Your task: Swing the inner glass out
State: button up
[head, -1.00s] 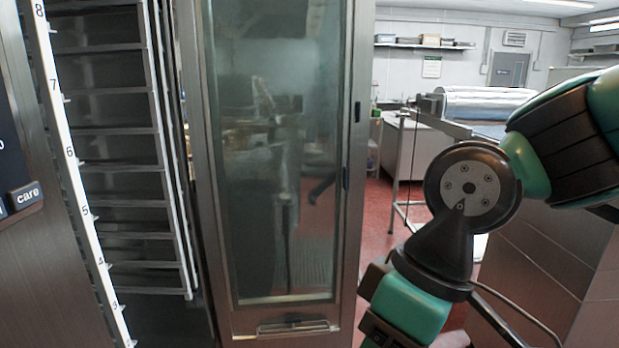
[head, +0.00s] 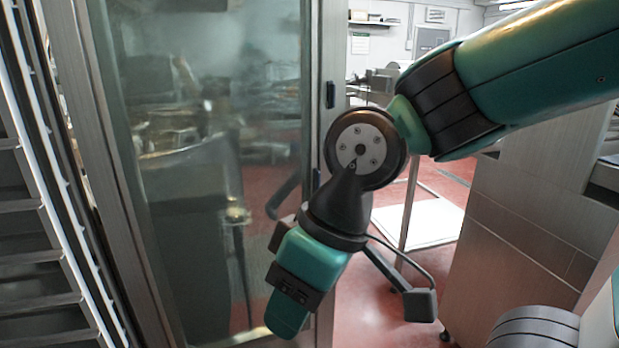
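The oven door stands swung open, its metal frame (head: 317,60) facing me. Its tall inner glass (head: 190,110) fills most of the left half of the head view and looks flush with the frame. Small dark catches (head: 330,95) sit on the frame's right side. The wrist end of my arm (head: 300,275) hangs in front of the lower right of the door and hides part of the glass and frame. I cannot tell whether it touches the door.
The oven's rack rails (head: 35,255) stand at the left edge. Red floor (head: 375,310) shows between the door and the block, with counters behind.

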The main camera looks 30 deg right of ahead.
jog(key=w+d+f+m+t+b, duration=0.25)
jog(key=w+f+t+b, duration=0.3)
jog(key=w, duration=0.35)
jog(key=w+d+m+t+h+b, duration=0.3)
jog(key=w+d+t+h+b, duration=0.15)
jog(key=d+b, duration=0.4)
jog(key=w+d+m+t+h+b, duration=0.35)
jog(key=d+t+b, duration=0.2)
jog(key=d, duration=0.65)
jog(key=r+p+x, duration=0.1)
jog(key=p+x, duration=1.6)
jog(key=p, duration=0.5)
jog(key=shift+w+r+t, duration=0.4)
jog(key=shift+r+t, duration=0.05)
jog(key=shift+r, duration=0.1)
